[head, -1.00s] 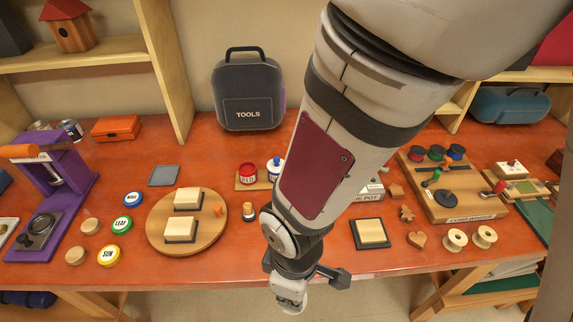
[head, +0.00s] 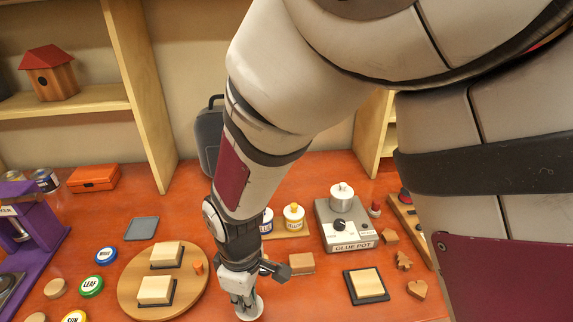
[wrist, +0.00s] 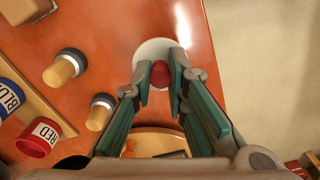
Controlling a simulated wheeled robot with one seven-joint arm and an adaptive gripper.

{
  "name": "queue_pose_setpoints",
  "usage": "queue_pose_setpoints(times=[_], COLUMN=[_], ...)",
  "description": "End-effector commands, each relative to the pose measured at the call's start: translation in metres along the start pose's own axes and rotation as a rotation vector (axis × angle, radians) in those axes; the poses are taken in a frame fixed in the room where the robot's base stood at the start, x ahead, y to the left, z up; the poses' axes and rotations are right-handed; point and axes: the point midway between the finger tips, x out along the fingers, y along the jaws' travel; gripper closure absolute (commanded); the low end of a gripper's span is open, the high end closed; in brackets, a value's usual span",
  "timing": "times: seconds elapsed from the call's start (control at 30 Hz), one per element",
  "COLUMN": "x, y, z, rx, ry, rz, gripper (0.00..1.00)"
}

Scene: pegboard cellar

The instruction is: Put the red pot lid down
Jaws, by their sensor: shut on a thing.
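The red pot lid is a pale disc with a red knob (wrist: 160,74). My gripper (wrist: 160,79) is shut on the knob in the wrist view. In the head view my gripper (head: 245,297) points down to the right of the round wooden board, with the lid's pale rim (head: 250,312) under it. The lid is over the orange-red table near its edge; I cannot tell whether it touches the top. The open red pot (wrist: 35,138) stands at lower left in the wrist view, and my arm hides it in the head view.
The round board (head: 133,307) with two blocks stands close to my gripper's left. Blue (head: 266,222) and yellow (head: 293,218) pots, a glue pot station (head: 345,222) and a block on a dark pad (head: 366,284) lie to the right.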

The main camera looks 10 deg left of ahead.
Motion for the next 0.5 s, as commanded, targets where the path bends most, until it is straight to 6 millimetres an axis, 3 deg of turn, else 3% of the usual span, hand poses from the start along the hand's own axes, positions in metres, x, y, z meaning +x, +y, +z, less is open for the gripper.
queue_pose_setpoints(times=[0.27,0.5], x=[0.032,0.033], y=[-0.001,-0.001], z=[0.001,0.000], rx=[0.001,0.000], ry=[-0.004,0.000], rz=[-0.002,0.000], gripper=[0.98,0.98])
